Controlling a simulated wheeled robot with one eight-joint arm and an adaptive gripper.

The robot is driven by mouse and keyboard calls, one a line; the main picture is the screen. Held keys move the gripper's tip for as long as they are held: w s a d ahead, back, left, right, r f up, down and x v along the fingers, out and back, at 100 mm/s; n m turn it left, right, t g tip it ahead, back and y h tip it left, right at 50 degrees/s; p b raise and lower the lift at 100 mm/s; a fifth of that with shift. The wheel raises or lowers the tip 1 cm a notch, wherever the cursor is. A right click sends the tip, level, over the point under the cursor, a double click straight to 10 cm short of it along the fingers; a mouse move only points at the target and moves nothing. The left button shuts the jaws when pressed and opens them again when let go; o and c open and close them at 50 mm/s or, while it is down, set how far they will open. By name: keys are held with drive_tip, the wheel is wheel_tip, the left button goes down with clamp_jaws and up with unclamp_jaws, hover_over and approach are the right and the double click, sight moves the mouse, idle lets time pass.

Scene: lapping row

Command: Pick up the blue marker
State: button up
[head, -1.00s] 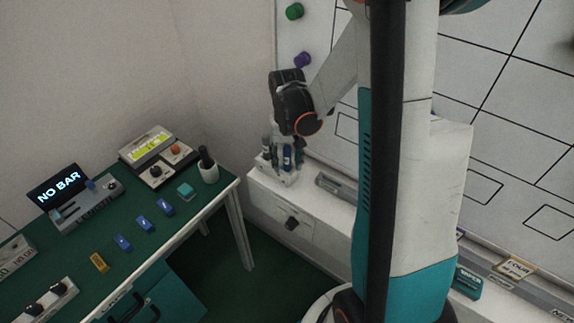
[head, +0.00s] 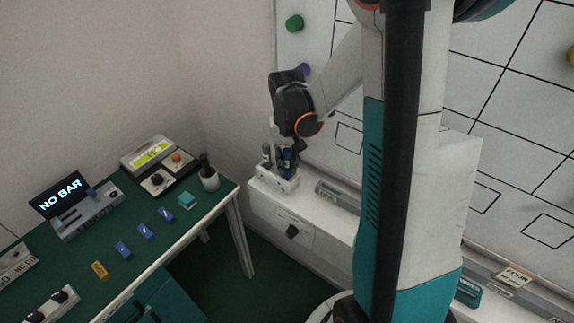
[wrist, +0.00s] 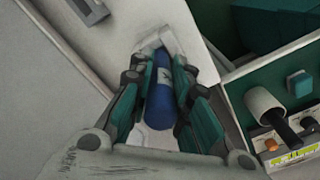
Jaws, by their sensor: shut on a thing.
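The blue marker (head: 288,163) stands at the white holder (head: 286,184) on the ledge below the whiteboard. In the wrist view the blue marker (wrist: 161,98) lies lengthwise between the teal fingers. My gripper (head: 287,156) points down over the holder, and in the wrist view my gripper (wrist: 163,78) is shut on the marker with a finger on each side. The marker's lower end is partly hidden, and I cannot tell whether it is clear of the holder.
A grey-capped item (head: 266,153) stands in the holder just left of the marker. A grey tray-like bar (head: 338,195) lies on the ledge to the right. The whiteboard rises close behind.

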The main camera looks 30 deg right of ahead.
wheel_tip(320, 180, up, 18)
drive_tip(key=p, duration=0.6)
drive_tip(key=shift+f, duration=0.15)
